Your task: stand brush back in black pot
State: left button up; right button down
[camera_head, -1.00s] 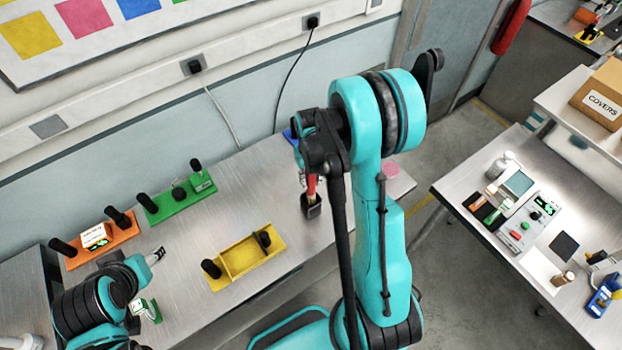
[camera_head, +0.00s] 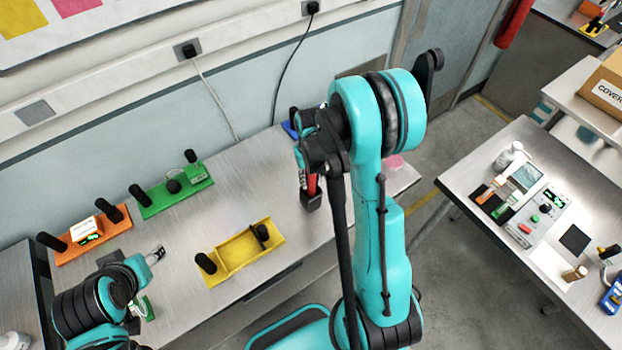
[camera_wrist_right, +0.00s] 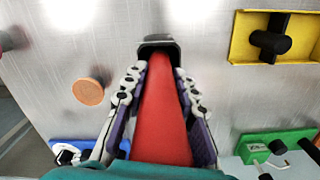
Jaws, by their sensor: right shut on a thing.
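The brush (camera_wrist_right: 162,120) shows its red handle between the fingers of my right gripper (camera_wrist_right: 160,85). That gripper is shut on it. The black pot (camera_wrist_right: 158,42) is at the far end of the handle, and the brush's lower end is hidden at its rim. In the head view the red handle (camera_head: 312,184) rises from the black pot (camera_head: 311,202) on the metal bench, partly covered by my right gripper (camera_head: 305,170). I cannot tell how deep the brush sits. My left gripper (camera_head: 157,254) is over the bench at left, too small to judge its jaws.
A yellow tray (camera_head: 213,279) with black knobs lies left of the pot. A green tray (camera_head: 155,210) and an orange tray (camera_head: 70,256) lie farther left. A blue item (camera_head: 289,129) is behind my right arm.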

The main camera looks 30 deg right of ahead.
jog(key=c, duration=1.1)
grip_release()
jog(key=shift+c, duration=0.2)
jog(key=shift+r, duration=0.15)
notch_tip(320, 180, up, 12)
jog(key=shift+w+f, duration=0.15)
